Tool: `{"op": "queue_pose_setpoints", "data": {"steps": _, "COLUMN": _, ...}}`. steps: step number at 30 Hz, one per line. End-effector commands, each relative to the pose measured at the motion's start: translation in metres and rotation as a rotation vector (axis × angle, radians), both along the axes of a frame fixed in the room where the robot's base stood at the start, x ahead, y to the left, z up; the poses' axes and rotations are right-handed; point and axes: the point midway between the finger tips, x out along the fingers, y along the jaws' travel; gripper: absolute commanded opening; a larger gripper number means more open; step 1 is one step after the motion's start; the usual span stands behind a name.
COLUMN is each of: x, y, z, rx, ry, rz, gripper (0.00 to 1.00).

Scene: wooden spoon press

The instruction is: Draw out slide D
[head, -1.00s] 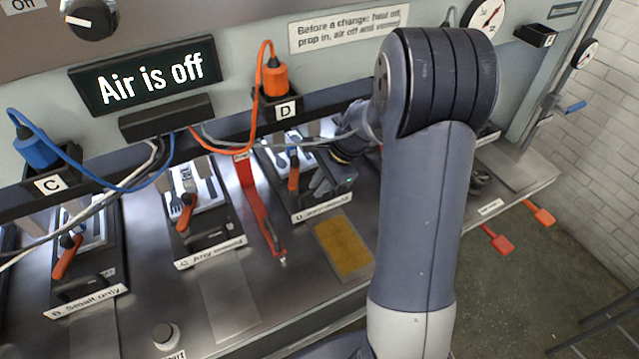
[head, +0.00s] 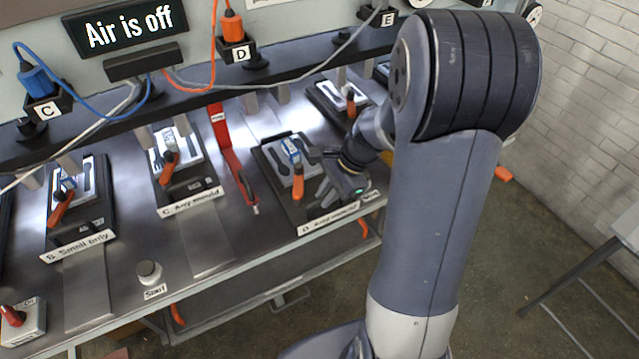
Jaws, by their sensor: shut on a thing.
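Slide D (head: 290,203) is a dark tray on the metal bench with a pale mould plate. An orange-handled clamp (head: 298,186) and a blue piece (head: 291,150) sit on the plate. The grip itself is partly hidden by the gripper.
Slide C (head: 188,195) and slide B (head: 75,240) stand further left. A red bar (head: 233,165) lies between slides C and D. The display (head: 125,27) reads "Air is off". An orange cable (head: 212,45) and grey hoses hang behind. Open floor lies in front.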

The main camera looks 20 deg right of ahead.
Motion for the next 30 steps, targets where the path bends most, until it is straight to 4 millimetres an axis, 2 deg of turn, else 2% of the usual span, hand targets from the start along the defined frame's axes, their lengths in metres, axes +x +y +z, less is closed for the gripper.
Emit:
{"op": "queue_pose_setpoints", "data": {"steps": 1, "x": -0.013, "y": -0.003, "z": -0.001, "rx": 0.001, "ry": 0.004, "rz": -0.003, "gripper": 0.00}}
{"op": "queue_pose_setpoints", "data": {"steps": 9, "x": -0.073, "y": -0.015, "z": 0.000, "rx": 0.001, "ry": 0.002, "rz": -0.004, "gripper": 0.00}}
{"op": "queue_pose_setpoints", "data": {"steps": 15, "x": -0.106, "y": -0.021, "z": 0.000, "rx": 0.000, "ry": 0.001, "rz": -0.003, "gripper": 0.00}}
{"op": "queue_pose_setpoints", "data": {"steps": 21, "x": -0.123, "y": -0.024, "z": 0.000, "rx": 0.001, "ry": 0.002, "rz": -0.001, "gripper": 0.00}}
{"op": "queue_pose_setpoints", "data": {"steps": 30, "x": -0.129, "y": -0.025, "z": 0.000, "rx": 0.000, "ry": 0.003, "rz": 0.003, "gripper": 0.00}}
